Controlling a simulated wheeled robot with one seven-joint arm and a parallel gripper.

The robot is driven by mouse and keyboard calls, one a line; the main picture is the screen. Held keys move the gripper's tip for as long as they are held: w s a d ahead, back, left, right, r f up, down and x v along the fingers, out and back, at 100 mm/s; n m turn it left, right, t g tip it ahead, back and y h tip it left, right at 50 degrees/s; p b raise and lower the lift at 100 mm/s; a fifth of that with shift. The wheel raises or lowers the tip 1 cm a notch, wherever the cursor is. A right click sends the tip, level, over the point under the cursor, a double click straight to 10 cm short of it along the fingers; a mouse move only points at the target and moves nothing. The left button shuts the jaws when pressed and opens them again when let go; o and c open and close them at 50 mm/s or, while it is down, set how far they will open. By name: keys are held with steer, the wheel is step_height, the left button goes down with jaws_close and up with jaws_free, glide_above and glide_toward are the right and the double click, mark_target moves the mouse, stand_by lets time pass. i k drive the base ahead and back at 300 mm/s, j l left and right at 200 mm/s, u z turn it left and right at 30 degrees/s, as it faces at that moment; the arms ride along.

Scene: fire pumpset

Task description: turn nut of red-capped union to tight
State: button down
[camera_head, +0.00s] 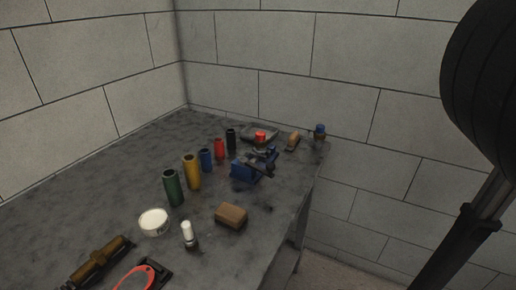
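The red-capped union (260,136) is small in the view, toward the back right of the grey workbench. It stands at a blue vise (246,170), which hides its lower part. Whether the vise jaws hold it or it stands behind them, I cannot tell. Its nut is too small and dark to make out, so how far it is turned does not show. My gripper is not in view.
Green (173,188), yellow (192,172), blue, red and black cylinders stand in a row left of the vise. A brown block (231,215), white round dish (154,222) and white-topped item (188,234) lie nearer. A blue-capped piece (320,131) stands at the back right.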

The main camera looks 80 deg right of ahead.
mark_target(257, 145)
steer(key=z, duration=1.35)
steer(key=k+j+u, duration=0.25)
steer(key=j, duration=0.3)
steer(key=k, duration=0.1)
